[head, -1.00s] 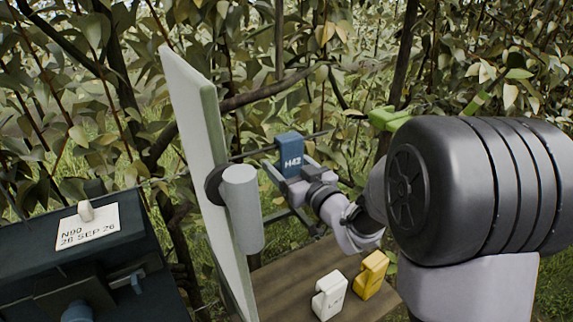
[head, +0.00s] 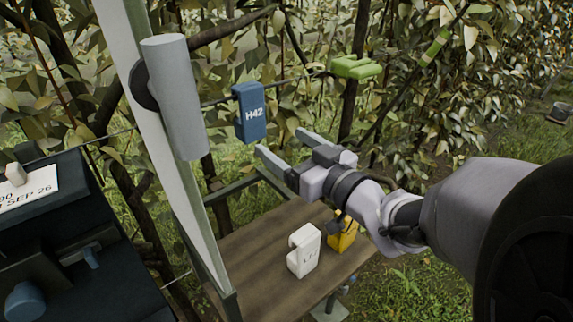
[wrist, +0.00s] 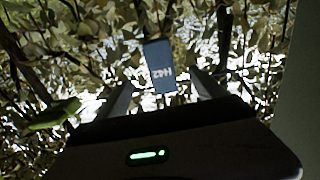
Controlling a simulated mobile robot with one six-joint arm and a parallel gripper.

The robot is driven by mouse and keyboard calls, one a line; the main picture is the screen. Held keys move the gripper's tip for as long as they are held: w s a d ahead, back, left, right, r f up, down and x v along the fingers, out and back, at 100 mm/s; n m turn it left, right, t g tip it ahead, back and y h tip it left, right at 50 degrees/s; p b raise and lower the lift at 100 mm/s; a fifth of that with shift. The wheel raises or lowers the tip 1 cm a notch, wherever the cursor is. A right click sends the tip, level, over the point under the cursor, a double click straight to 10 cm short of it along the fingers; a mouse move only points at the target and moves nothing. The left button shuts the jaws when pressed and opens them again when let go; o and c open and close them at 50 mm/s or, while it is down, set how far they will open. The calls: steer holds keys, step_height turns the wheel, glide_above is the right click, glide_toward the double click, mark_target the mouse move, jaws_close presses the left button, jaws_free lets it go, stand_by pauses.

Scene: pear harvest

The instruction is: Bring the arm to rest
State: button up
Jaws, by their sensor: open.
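My gripper (head: 285,147) is open and empty in the head view, its two fingers apart and pointing up and left. The blue tag marked H42 (head: 251,113) hangs on the thin wire just beyond the fingertips, with a gap between them. In the wrist view the blue tag (wrist: 159,66) shows ahead, framed between the two fingers of my gripper (wrist: 164,88). My arm reaches in from the right of the head view.
A pale upright panel with a grey cylinder (head: 174,95) stands left of the tag. A white block (head: 304,252) and a yellow block (head: 342,232) sit on the wooden shelf (head: 255,255) below. A green clip (head: 355,67) is up right. A dark case (head: 60,240) stands left; branches lie behind.

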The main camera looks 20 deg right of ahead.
steer(key=s+d+f+m+g+h+b, duration=0.5)
steer(key=s+f+m+h+b, duration=0.15)
steer(key=f+m+h, duration=0.2)
steer(key=s+a+f+g+y, duration=0.5)
steer(key=s+a+f, duration=0.5)
steer(key=s+a, duration=0.3)
steer(key=shift+s+g+b, duration=0.45)
steer(key=shift+s+g, duration=0.25)
steer(key=shift+n, duration=0.25)
steer(key=shift+c, duration=0.2)
